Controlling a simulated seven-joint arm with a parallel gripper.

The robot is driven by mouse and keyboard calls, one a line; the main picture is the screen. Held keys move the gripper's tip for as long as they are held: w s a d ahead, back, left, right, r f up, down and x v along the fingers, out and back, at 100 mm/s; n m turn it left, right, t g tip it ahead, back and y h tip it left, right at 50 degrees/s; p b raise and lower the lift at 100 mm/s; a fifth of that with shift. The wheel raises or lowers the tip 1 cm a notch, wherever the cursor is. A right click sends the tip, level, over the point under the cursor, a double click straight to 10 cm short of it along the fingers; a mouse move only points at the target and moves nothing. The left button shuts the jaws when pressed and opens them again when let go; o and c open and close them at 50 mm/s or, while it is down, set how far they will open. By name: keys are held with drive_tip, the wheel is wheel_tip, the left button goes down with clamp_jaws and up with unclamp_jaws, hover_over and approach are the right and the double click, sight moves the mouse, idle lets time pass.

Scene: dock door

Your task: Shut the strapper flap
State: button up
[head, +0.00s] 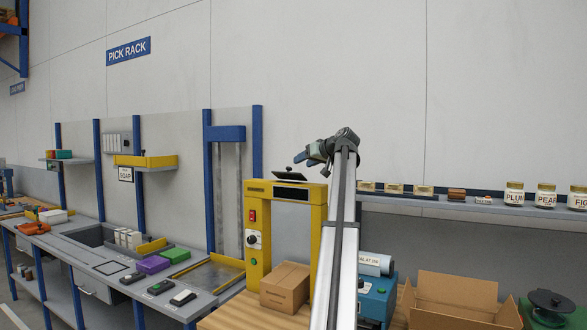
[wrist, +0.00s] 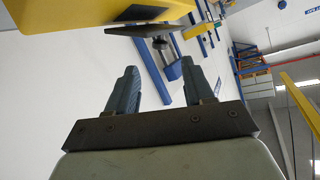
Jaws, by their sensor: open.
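The yellow strapper (head: 315,215) stands at the centre of the head view. Its dark flap (head: 291,172) is at the top, raised and tilted above a dark opening, so it stands open. In the wrist view the flap (wrist: 140,30) shows as a thin dark plate beside the yellow body (wrist: 60,35), with a small dark knob (wrist: 158,43) near it. My gripper (head: 312,158) is just right of and slightly above the flap in the head view. Its two blue-grey fingers are apart and empty in the wrist view (wrist: 160,85), and the flap is beyond their tips.
A cardboard box (head: 285,288) stands before the strapper. An open carton (head: 455,297) and a blue machine (head: 378,295) are at right. A shelf of jars (head: 480,208) runs along the wall. My arm hides part of the strapper's right side.

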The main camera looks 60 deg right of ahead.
sight(290, 173)
drive_tip(key=x, duration=0.7)
drive_tip(key=shift+w, duration=0.2)
clamp_jaws()
idle(0.5)
